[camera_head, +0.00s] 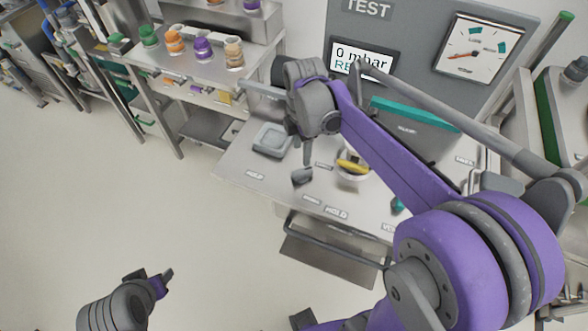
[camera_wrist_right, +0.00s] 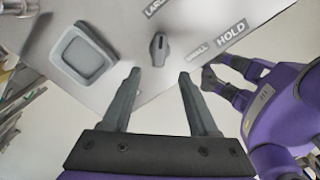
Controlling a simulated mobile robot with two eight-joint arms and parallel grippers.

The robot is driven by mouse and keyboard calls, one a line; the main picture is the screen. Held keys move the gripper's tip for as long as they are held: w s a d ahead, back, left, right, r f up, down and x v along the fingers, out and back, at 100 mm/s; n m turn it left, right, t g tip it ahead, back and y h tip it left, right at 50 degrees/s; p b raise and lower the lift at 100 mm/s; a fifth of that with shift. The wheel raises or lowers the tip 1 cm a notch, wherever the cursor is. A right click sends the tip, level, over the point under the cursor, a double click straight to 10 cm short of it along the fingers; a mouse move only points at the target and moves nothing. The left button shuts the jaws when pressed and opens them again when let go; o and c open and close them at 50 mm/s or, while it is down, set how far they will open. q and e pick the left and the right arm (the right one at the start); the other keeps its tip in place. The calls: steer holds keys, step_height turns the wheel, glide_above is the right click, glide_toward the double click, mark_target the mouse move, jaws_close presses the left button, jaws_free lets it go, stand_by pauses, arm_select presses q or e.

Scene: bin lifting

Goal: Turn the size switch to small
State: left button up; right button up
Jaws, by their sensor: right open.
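The size switch (camera_wrist_right: 158,48) is a small dark grey knob on the bench panel, between a grey square tray and the labels LARGE (camera_wrist_right: 154,6) and SMALL (camera_wrist_right: 198,48). Its handle runs roughly up and down in the wrist view; which label it points to is unclear. It also shows in the head view (camera_head: 302,176). My right gripper (camera_wrist_right: 160,74) is open and empty. Its fingertips lie just short of the switch in the wrist view, one to each side, apart from it. In the head view the right gripper (camera_head: 304,150) is partly hidden by its wrist. My left gripper (camera_head: 166,278) hangs over the floor, away from the bench.
The square tray (camera_head: 260,142) is left of the switch. A HOLD label (camera_head: 336,212) lies nearer. A TEST panel (camera_head: 415,25) with display and dial stands behind. Open floor lies left.

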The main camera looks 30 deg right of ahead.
mark_target(301, 171)
step_height(301, 171, down, 10)
steer(key=shift+d+r+b, duration=0.1)
steer(key=shift+r+b, duration=0.15)
steer(key=shift+b, duration=0.05)
jaws_close()
